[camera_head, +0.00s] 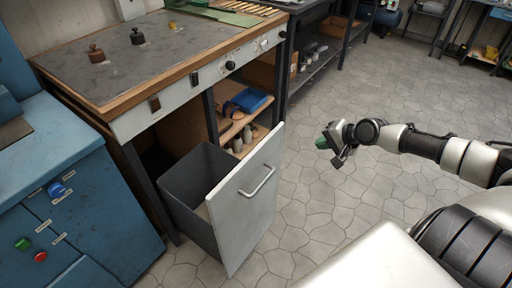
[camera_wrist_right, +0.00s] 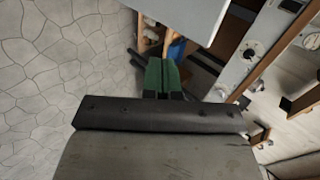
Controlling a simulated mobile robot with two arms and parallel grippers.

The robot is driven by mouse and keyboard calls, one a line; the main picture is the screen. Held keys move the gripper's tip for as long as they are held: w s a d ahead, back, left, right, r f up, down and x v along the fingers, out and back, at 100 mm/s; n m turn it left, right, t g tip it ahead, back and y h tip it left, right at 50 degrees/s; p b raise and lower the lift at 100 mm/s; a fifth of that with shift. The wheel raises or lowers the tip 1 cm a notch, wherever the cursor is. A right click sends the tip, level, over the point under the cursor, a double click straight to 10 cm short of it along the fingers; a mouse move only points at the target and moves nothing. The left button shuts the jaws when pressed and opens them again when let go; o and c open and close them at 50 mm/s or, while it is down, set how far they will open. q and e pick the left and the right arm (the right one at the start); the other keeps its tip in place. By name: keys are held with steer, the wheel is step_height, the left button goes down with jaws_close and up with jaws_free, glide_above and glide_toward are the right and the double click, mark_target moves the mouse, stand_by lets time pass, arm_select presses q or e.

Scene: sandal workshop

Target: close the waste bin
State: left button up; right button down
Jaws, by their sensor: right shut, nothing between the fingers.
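The waste bin (camera_head: 193,187) is a dark grey box pulled out from under the workbench. Its light grey front panel (camera_head: 241,208) carries a metal bar handle (camera_head: 259,180) and stands out from the bench. In the right wrist view the panel (camera_wrist_right: 190,14) shows at the top. My right gripper (camera_head: 323,143) has green fingertips and is to the right of the panel, apart from it, over open floor. Its fingers (camera_wrist_right: 162,76) are shut with nothing between them. My left gripper is not in view.
The workbench (camera_head: 190,50) has knobs and switches on its front, and an open shelf (camera_head: 238,125) with a blue tray. A blue cabinet (camera_head: 80,200) stands at the left. Tiled floor (camera_head: 340,200) is clear to the right of the bin.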

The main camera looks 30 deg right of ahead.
steer(key=a, duration=0.2)
steer(key=b, duration=0.3)
glide_toward(278, 143)
steer(key=x, duration=0.5)
steer(key=shift+s+f, duration=0.1)
steer(key=shift+f, duration=0.3)
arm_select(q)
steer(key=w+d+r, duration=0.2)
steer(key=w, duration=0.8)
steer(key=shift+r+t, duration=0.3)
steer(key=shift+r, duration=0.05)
arm_select(e)
steer(key=shift+w+a, duration=0.3)
steer(key=shift+w, duration=0.3)
